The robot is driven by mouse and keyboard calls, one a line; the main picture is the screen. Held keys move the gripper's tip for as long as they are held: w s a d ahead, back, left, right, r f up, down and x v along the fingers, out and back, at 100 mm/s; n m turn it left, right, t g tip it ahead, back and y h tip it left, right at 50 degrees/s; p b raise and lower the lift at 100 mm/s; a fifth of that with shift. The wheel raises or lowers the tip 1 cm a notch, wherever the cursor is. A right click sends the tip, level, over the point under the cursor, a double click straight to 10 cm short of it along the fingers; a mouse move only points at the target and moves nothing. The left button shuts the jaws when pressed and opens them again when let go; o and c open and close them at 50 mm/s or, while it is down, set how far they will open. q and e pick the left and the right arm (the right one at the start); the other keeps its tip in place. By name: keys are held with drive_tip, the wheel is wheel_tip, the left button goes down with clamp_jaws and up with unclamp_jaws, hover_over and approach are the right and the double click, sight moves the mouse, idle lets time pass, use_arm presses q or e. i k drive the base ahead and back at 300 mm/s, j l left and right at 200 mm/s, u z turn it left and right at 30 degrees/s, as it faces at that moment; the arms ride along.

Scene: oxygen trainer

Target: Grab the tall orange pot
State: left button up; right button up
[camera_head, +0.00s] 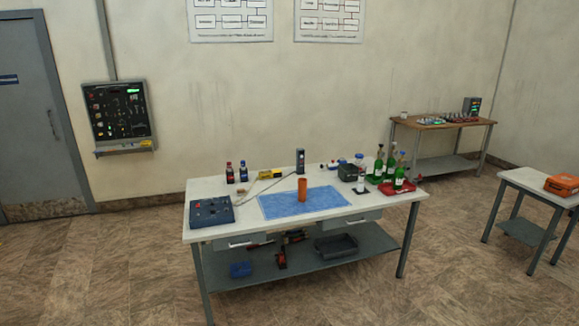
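The tall orange pot (302,190) stands upright on a blue mat (278,207) near the middle of the white workbench (375,208). It looks like a plain cylinder, and nothing touches its sides. Neither of my grippers shows in the head view.
A blue control box (211,212) sits at the bench's left end, with dark bottles (230,173) behind it. Green bottles stand in a red tray (399,188) at the right. A dark upright device (300,161) stands behind the pot. Open floor (110,270) lies around the bench.

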sight(302, 190)
drive_tip(key=i, duration=2.45)
drive_tip(key=i+j+z, duration=0.1)
drive_tip(key=i, duration=1.1)
drive_tip(key=i+j, duration=0.1)
drive_tip(key=i, duration=1.15)
